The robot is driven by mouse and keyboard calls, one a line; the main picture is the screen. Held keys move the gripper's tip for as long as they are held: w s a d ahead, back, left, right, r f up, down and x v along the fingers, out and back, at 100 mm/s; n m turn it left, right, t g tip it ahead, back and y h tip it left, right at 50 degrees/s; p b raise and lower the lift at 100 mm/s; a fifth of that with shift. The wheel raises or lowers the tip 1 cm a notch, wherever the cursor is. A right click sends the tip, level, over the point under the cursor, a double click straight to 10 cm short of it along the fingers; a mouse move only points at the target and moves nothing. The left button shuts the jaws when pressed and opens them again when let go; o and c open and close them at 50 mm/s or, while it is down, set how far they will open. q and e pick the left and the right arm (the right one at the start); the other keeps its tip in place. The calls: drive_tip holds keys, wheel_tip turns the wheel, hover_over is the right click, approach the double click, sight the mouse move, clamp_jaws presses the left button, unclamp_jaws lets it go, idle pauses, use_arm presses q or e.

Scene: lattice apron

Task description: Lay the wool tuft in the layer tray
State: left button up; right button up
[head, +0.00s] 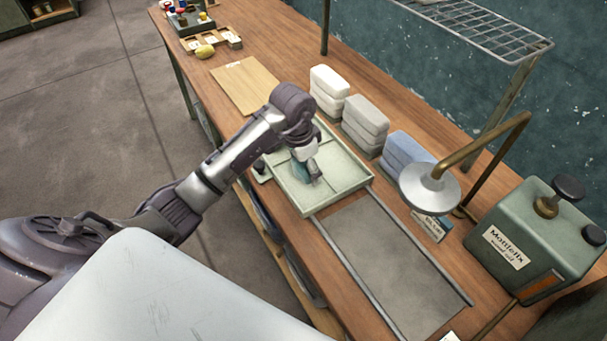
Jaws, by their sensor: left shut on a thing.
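The layer tray (340,166) is a shallow pale green tray with low walls and inner dividers, lying on the wooden bench in mid-view. My left gripper (314,180) reaches down over the middle of the tray, its fingers pointing at the tray floor. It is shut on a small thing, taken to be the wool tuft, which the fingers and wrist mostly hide. I cannot tell whether the tuft touches the tray floor. My right gripper is out of view.
White (328,82), grey (366,118) and blue (405,148) stacks stand behind the tray. A lamp-like metal disc (428,186) on a bent pipe and a green can (530,240) stand right.

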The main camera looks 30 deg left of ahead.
sight(303, 175)
use_arm(q)
drive_tip(key=shift+w+a+f, duration=0.6)
drive_tip(key=shift+w+a, duration=0.1)
drive_tip(key=shift+a, duration=0.05)
drive_tip(key=shift+w+a+f, duration=0.1)
drive_tip(key=shift+f, duration=0.15)
wheel_tip(303, 175, down, 3)
drive_tip(key=shift+f+p, duration=0.1)
drive_tip(key=shift+p, duration=0.5)
drive_tip(key=shift+f, duration=0.25)
drive_tip(key=shift+f, duration=0.2)
drive_tip(key=o, duration=0.7)
